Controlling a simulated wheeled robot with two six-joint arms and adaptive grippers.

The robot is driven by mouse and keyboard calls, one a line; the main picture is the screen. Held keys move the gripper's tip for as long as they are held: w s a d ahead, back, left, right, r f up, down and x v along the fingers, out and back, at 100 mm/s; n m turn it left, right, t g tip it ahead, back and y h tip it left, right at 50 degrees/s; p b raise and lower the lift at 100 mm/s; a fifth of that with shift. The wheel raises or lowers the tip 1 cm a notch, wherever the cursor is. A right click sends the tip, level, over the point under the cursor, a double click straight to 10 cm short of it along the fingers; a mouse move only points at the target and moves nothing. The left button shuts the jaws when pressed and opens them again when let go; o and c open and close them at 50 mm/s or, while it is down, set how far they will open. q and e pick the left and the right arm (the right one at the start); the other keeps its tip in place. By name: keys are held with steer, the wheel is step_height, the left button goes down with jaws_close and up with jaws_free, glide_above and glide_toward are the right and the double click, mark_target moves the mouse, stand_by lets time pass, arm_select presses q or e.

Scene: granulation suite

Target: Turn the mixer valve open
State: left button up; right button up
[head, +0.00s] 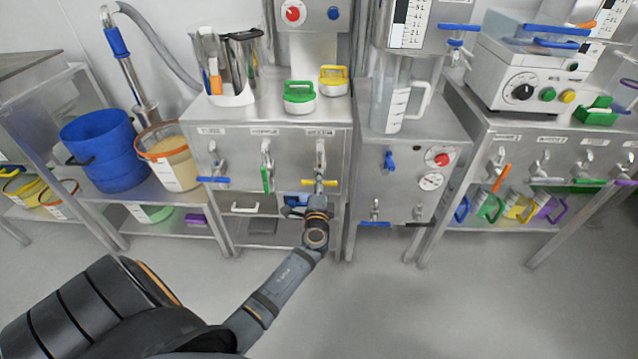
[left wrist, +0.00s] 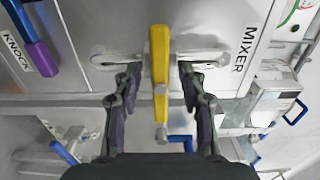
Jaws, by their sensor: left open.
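The mixer valve has a yellow handle (head: 319,182) lying crosswise on the front of a steel cabinet. In the left wrist view the yellow handle (left wrist: 160,70) stands upright in the picture beside a label (left wrist: 248,47) reading MIXER. My left gripper (head: 319,200) is at the valve, in front of the cabinet. In the left wrist view its two fingers (left wrist: 160,88) are open, one on each side of the handle, with gaps visible between them and it. The valve body behind the handle is partly hidden. My right gripper is not in view.
On the same cabinet are a blue-handled valve (head: 212,180) and a green-handled valve (head: 266,180), left of the yellow one. A blue and purple handle (left wrist: 36,48) lies near a KNOCK label. A cabinet with a red knob (head: 441,160) stands right. The floor (head: 440,310) in front is clear.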

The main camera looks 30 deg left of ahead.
arm_select(q)
steer(key=shift+c, duration=0.3)
jaws_close()
steer(key=shift+f, duration=0.1)
